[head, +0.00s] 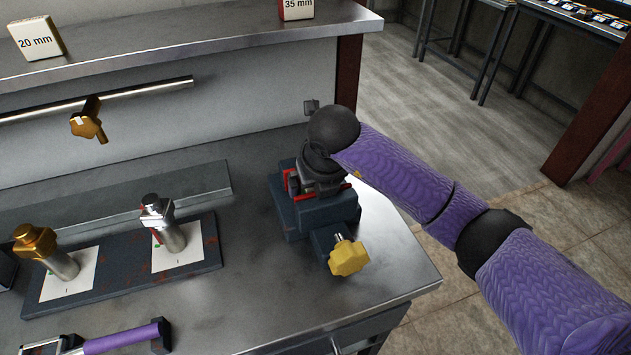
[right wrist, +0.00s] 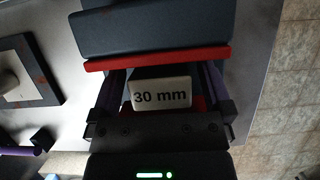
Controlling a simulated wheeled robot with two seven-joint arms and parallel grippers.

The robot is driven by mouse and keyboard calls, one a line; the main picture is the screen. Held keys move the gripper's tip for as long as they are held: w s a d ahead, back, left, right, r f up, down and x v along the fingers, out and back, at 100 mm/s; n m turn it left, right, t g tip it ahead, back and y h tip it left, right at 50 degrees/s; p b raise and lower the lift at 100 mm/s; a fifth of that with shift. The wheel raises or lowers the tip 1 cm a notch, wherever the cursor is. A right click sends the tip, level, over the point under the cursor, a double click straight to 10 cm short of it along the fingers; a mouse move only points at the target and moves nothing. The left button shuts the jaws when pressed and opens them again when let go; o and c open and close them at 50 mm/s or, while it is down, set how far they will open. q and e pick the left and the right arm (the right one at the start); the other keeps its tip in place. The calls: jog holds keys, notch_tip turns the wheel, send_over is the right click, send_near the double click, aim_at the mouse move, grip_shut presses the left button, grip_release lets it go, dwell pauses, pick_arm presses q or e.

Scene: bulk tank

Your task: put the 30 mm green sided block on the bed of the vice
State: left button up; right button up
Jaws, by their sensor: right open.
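The dark blue vice (head: 322,214) with red jaw faces and a yellow knob (head: 348,258) stands on the bench below my right gripper (head: 318,182). In the right wrist view, the block (right wrist: 161,95) shows a white face reading "30 mm" and lies between the vice's red jaw faces (right wrist: 158,57). My right gripper (right wrist: 162,80) is open, its two fingers apart on either side of the block. The block's green sides are not visible, and the arm hides it in the head view.
A 20 mm block (head: 36,38) and a 35 mm block (head: 296,8) stand on the shelf (head: 180,43). A dark board (head: 120,286) with two metal posts lies left of the vice. The bench's right edge is close to the vice.

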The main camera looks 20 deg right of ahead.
jog(key=v, duration=0.1)
jog(key=p+v, duration=0.1)
jog(key=v, duration=0.2)
jog(key=shift+w+r+p, duration=0.25)
jog(key=shift+r+p, duration=0.1)
jog(key=shift+p, duration=0.05)
jog(key=p+v, duration=0.2)
jog(key=v, duration=0.6)
jog(key=shift+s, duration=0.1)
pick_arm(q)
jog(key=shift+t, duration=0.4)
jog(key=r, duration=0.1)
jog(key=w+d+r, duration=0.2)
jog(key=r, duration=0.1)
jog(key=shift+w+d, duration=0.1)
jog(key=shift+w, duration=0.1)
pick_arm(e)
jog(key=shift+s+r, duration=0.15)
jog(key=shift+r, duration=0.1)
pick_arm(q)
jog(key=shift+s, duration=0.35)
